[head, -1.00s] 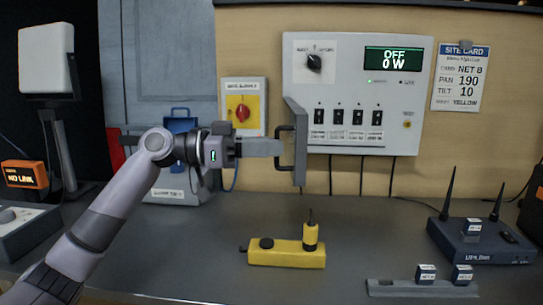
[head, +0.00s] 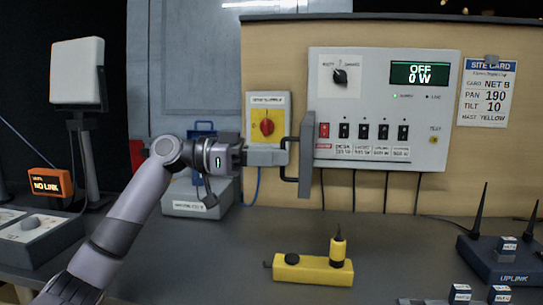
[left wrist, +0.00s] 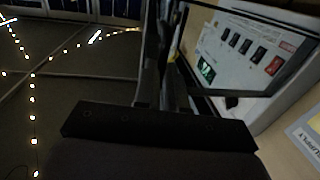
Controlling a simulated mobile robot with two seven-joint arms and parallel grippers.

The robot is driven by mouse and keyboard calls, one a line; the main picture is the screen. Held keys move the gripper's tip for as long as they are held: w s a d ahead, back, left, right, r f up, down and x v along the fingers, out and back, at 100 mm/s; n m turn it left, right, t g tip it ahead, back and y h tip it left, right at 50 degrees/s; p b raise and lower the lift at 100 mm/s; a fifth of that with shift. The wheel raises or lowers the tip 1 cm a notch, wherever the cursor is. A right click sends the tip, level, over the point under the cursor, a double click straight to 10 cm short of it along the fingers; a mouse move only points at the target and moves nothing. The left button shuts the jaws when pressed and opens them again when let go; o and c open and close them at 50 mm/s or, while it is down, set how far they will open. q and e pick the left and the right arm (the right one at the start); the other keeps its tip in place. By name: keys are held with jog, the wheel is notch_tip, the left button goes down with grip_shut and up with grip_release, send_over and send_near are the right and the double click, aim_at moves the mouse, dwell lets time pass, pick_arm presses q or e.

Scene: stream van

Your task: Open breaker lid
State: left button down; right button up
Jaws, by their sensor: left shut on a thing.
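The breaker lid (head: 306,150) is a narrow grey panel seen nearly edge-on in the head view. It stands out from the left side of the white power panel (head: 440,75), swung open. The row of breakers, one red (head: 324,131) and several black, shows uncovered. A dark bracket-shaped handle (head: 283,171) is on the lid's left side. My left gripper (head: 285,157) is shut on this handle; its fingertips partly hide the grip. In the left wrist view the breakers (left wrist: 247,46) show at a slant beyond dark gripper parts. My right gripper is not in view.
A yellow box with a red rotary switch (head: 267,127) hangs behind my left gripper. A yellow handheld device (head: 313,271) lies on the grey bench below. An uplink router (head: 500,262) and small labelled blocks are at the right. The bench's middle is mostly clear.

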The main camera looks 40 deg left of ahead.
pick_arm(q)
jog(key=c, duration=1.4)
grip_release()
jog(key=shift+w+a+r+n+t, duration=0.3)
jog(key=shift+w+a+r+t, duration=0.1)
jog(key=shift+a+t, duration=0.15)
jog(key=shift+c, duration=0.2)
jog(key=shift+o, duration=1.1)
jog(key=shift+w+a+f, duration=0.1)
jog(key=shift+w+f, duration=0.1)
jog(key=shift+w, duration=0.05)
jog(key=shift+f, duration=0.15)
jog(key=shift+s, duration=0.15)
jog(key=b+v, duration=0.1)
jog(key=v, duration=0.6)
jog(key=shift+r+b, duration=0.25)
jog(key=shift+b, duration=0.05)
jog(key=shift+g, duration=0.25)
